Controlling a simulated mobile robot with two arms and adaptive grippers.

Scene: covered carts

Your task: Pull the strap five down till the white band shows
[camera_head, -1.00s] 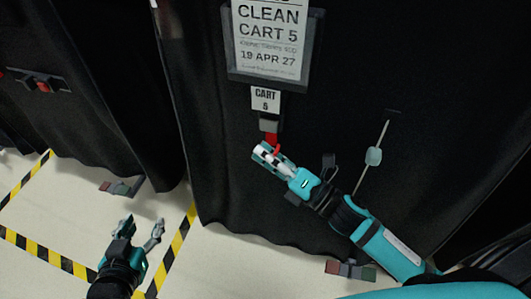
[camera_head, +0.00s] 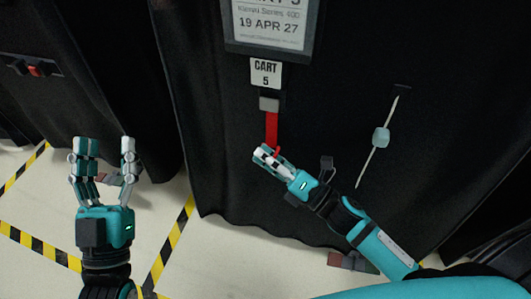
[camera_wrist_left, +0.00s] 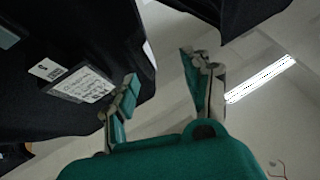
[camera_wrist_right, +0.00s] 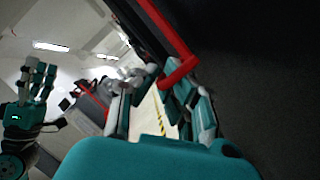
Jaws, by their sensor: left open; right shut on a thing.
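Strap five is a red strap (camera_head: 272,128) hanging from a grey buckle (camera_head: 269,103) below the white "CART 5" tag (camera_head: 266,74) on the black cover. Its visible length is plain red. My right gripper (camera_head: 267,156) is shut on the strap's lower end, partly hiding it. In the right wrist view the red strap (camera_wrist_right: 165,28) runs down to a bend between the fingers (camera_wrist_right: 165,92). My left gripper (camera_head: 108,147) is open and empty, fingers up, left of the strap. It also shows open in the left wrist view (camera_wrist_left: 163,88).
A framed sign (camera_head: 272,30) hangs above the tag. A thin cord with a pale blue toggle (camera_head: 381,137) hangs to the right. Another covered cart with a dark red-marked fitting (camera_head: 35,69) stands left. Yellow-black tape (camera_head: 45,252) marks the pale floor.

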